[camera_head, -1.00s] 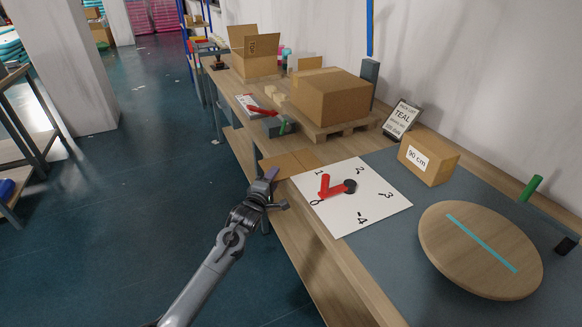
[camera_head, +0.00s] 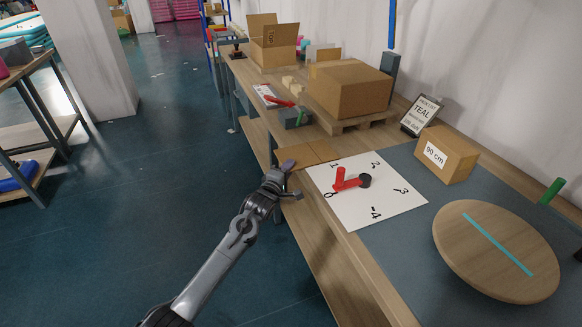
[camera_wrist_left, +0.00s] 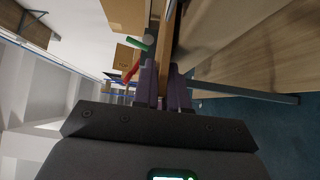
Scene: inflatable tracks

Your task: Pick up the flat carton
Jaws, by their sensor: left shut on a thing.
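The flat carton (camera_head: 316,152) is a thin brown sheet at the front edge of the wooden bench, behind the white number board. My left gripper (camera_head: 286,168) reaches in from the left and is shut on its near left edge. In the left wrist view the carton (camera_wrist_left: 168,42) shows edge-on as a thin brown strip between the two dark fingers (camera_wrist_left: 166,88). The picture does not clearly show whether the carton rests on the bench or is lifted. My right gripper is not in view.
The white number board (camera_head: 388,212) with a red pointer (camera_head: 346,181) lies beside the carton. A 90 cm box (camera_head: 446,155), a round wooden disc (camera_head: 497,252), and a large carton on a pallet (camera_head: 350,90) stand on the bench. The floor to the left is open.

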